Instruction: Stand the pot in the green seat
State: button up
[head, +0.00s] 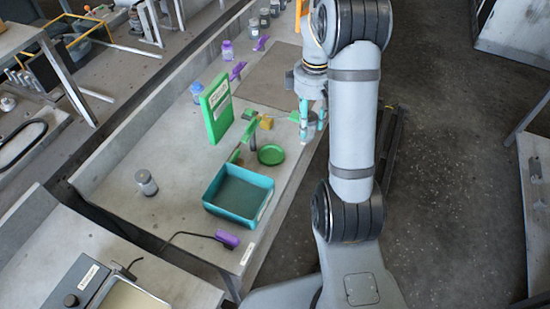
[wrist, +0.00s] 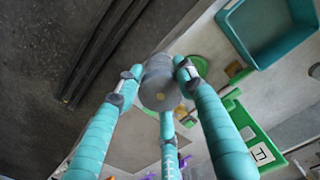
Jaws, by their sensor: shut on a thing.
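A grey pot (wrist: 157,80) is held between the teal fingers of my gripper (wrist: 160,92) in the wrist view. In the head view the pot (head: 312,117) is a small grey patch between the fingers of my gripper (head: 312,122), partly hidden by them. The round green seat (head: 271,154) lies on the bench, left of and nearer the camera than my gripper. The pot is apart from it. In the wrist view the green seat (wrist: 200,66) shows partly behind a finger.
A teal tray (head: 238,194) stands just nearer than the seat. A green upright panel (head: 216,108) and a yellow block (head: 266,122) stand behind it. A grey jar (head: 146,183), a purple item (head: 228,239) and purple-capped jars share the bench. The bench's right edge is close to my gripper.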

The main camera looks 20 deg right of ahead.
jog(key=shift+w+a+f+n, duration=0.1)
jog(key=shift+w+f+n, duration=0.2)
jog(key=shift+f, duration=0.25)
jog(key=shift+w+a+f+n, duration=0.1)
jog(key=shift+w+f+n, duration=0.1)
jog(key=shift+w+f, duration=0.25)
jog(key=w+a+f+p, duration=0.1)
jog(key=a+f, duration=0.2)
jog(key=w+a+f+p, duration=0.1)
jog(key=w+a+f, duration=0.1)
jog(key=a+f, duration=0.1)
jog(key=w+a+f+p, duration=0.1)
jog(key=a+f+p, duration=0.1)
jog(key=a+f, duration=0.1)
jog(key=shift+w+a+f, duration=0.1)
jog(key=shift+w+f, duration=0.25)
jog(key=shift+f, duration=0.4)
jog(key=shift+f, duration=0.25)
jog(key=o, duration=1.4)
jog(key=shift+s+r, duration=0.1)
jog(key=shift+c, duration=0.2)
